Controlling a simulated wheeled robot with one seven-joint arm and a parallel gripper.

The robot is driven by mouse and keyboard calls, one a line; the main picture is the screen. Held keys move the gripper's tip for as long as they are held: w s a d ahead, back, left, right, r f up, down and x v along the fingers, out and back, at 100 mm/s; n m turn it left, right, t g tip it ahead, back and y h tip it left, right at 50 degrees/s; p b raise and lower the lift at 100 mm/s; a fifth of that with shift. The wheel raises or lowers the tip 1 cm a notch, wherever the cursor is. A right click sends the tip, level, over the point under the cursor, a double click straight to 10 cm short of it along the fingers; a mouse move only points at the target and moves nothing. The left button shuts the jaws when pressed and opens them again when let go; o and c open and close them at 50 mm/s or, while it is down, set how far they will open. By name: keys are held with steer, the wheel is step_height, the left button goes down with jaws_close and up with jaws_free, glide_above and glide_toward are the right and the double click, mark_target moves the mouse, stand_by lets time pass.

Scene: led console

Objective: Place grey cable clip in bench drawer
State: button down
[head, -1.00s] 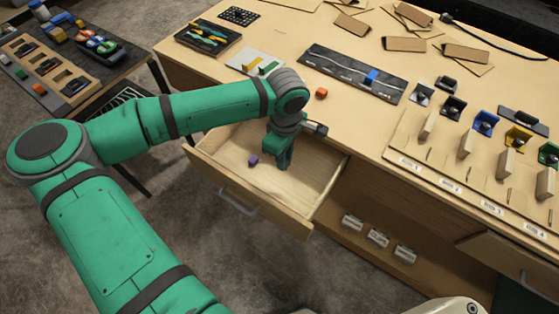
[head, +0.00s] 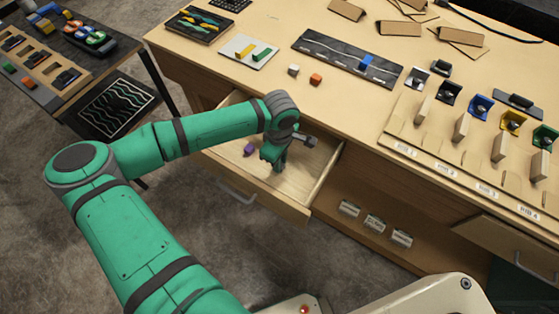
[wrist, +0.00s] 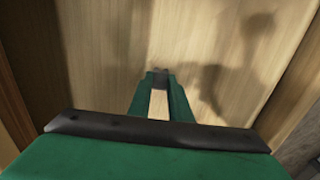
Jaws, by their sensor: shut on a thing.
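My gripper (head: 277,167) is inside the open bench drawer (head: 296,208), low over its wooden floor. In the wrist view the two green fingers (wrist: 160,76) are shut on a small dark grey piece, which I take as the grey cable clip (wrist: 160,71). Only a little of it shows between the fingertips, and in the head view the fingers hide it. I cannot tell whether it touches the drawer floor. The drawer floor (wrist: 115,45) fills most of the wrist view.
A purple block (head: 250,149) lies in the drawer, left of my gripper. A pale grey block (head: 293,70) and an orange block (head: 316,78) sit on the bench top behind. Several clips and stands line the bench at right. The drawer's side walls are close around my gripper.

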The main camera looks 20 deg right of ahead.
steer(key=shift+f, duration=0.15)
steer(key=c, duration=1.6)
jaws_free()
steer(key=shift+c, duration=0.2)
step_height(320, 180, up, 12)
steer(key=shift+s+d, duration=0.1)
steer(key=shift+d, duration=0.05)
